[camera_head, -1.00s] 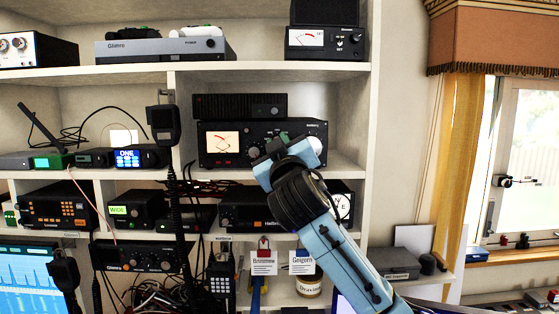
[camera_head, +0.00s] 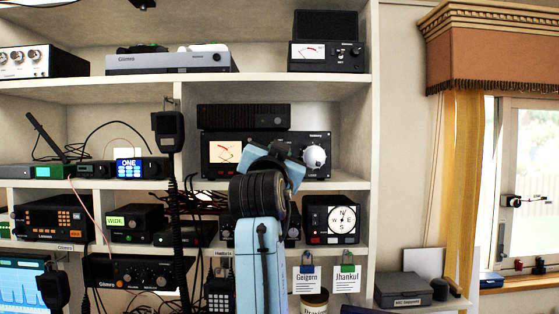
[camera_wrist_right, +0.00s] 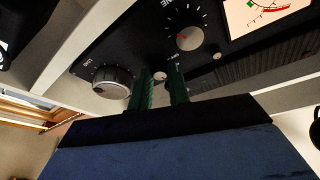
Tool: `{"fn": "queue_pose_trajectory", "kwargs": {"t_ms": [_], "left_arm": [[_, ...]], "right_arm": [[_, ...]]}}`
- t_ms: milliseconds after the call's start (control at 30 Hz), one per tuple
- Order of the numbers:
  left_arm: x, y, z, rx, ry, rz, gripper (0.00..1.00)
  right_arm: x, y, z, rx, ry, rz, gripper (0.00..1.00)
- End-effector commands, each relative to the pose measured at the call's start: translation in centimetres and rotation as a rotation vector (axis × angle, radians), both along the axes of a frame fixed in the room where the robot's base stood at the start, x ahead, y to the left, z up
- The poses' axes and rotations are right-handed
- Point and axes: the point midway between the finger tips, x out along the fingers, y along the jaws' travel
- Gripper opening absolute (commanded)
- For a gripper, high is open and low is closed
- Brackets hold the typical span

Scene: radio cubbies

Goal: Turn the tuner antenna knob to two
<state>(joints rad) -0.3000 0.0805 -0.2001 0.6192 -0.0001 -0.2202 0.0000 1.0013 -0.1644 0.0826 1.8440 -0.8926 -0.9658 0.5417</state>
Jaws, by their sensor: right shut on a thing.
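The tuner (camera_head: 330,138) is the black box with a lit cream meter (camera_head: 224,152) on the middle shelf. Its large pale knob (camera_head: 314,157) shows at the right end of its face; in the wrist view this knob (camera_wrist_right: 108,82) is at left. A second dial knob with a pale centre (camera_wrist_right: 190,38) lies nearer the meter. My right gripper (camera_wrist_right: 161,78) is at the face between these two knobs, its green fingers shut on a small pale knob (camera_wrist_right: 160,76). In the head view my right gripper (camera_head: 278,152) covers the middle of the face. The knob's pointer setting cannot be read.
A flat black box (camera_head: 240,117) sits on top of the tuner. A hand microphone (camera_head: 168,130) hangs on the divider to the left. A compass-faced unit (camera_head: 331,220) stands on the shelf below. Name tags (camera_head: 305,277) hang under that shelf.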

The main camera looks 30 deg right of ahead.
Motion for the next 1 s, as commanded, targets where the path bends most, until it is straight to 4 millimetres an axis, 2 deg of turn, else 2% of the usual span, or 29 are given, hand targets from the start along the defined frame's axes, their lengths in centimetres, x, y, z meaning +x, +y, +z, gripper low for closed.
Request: {"fn": "queue_pose_trajectory", "kwargs": {"t_ms": [400,933,967,1000], "left_arm": [[-0.01,-0.01,-0.56,0.000,0.000,0.000,0.36],[0.02,-0.02,-0.58,0.000,-0.001,0.000,0.36],[0.01,-0.03,-0.58,0.000,-0.001,0.000,0.36],[0.01,-0.03,-0.58,0.000,-0.001,0.000,0.36]], "right_arm": [[-0.05,0.07,0.37,0.148,-0.099,0.000,0.00],[-0.10,0.06,0.51,0.163,-0.113,-0.001,0.00],[-0.10,0.05,0.51,0.163,-0.113,-0.001,0.21],[-0.11,0.06,0.51,0.163,-0.113,-0.001,0.26]]}}
